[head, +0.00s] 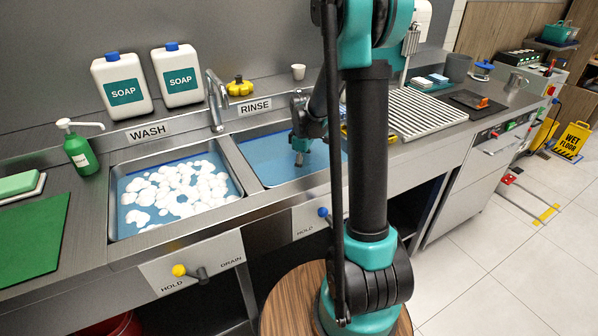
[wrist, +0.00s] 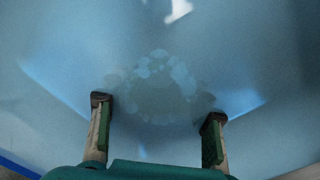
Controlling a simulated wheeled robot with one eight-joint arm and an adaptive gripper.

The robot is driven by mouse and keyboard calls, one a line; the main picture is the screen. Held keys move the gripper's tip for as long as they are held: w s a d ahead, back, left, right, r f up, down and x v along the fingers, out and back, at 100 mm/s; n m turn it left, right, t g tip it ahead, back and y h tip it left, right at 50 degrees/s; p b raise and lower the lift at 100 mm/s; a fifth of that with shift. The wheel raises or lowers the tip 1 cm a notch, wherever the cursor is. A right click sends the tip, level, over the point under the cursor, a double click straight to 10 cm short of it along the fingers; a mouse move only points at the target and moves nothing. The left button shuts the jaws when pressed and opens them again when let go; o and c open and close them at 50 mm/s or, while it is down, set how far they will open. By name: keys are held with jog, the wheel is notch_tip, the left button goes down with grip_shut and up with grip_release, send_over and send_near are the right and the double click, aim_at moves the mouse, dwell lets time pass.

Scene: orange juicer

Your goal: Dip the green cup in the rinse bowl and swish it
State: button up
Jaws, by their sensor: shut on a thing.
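My gripper (head: 300,158) points down into the rinse basin (head: 255,150), the blue-water sink under the RINSE label. In the wrist view its two fingers (wrist: 157,130) stand apart at or in the water, with green along their inner sides. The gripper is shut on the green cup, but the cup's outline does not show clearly. A faint patch of round bubbles lies in the water just beyond the fingertips. My arm hides the right part of the basin in the head view.
The wash basin (head: 175,192) with white foam is to the left. Two soap jugs (head: 122,88), a faucet (head: 214,100), a yellow object (head: 239,87) and a small pale cup (head: 298,72) stand behind the basins. A ribbed drainboard (head: 425,112) is to the right.

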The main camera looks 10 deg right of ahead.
jog(key=shift+s+a, duration=0.2)
jog(key=shift+a, duration=0.45)
jog(key=shift+s+a, duration=0.25)
jog(key=shift+a, duration=0.4)
jog(key=shift+s+a, duration=0.2)
jog(key=shift+a, duration=0.45)
jog(key=shift+w+d, duration=0.25)
jog(key=shift+d, duration=0.45)
jog(key=shift+w+d, duration=0.2)
jog(key=shift+d, duration=0.5)
jog(key=shift+w+d, duration=0.25)
jog(key=shift+d, duration=0.45)
jog(key=shift+r, duration=0.1)
notch_tip(320, 180, up, 16)
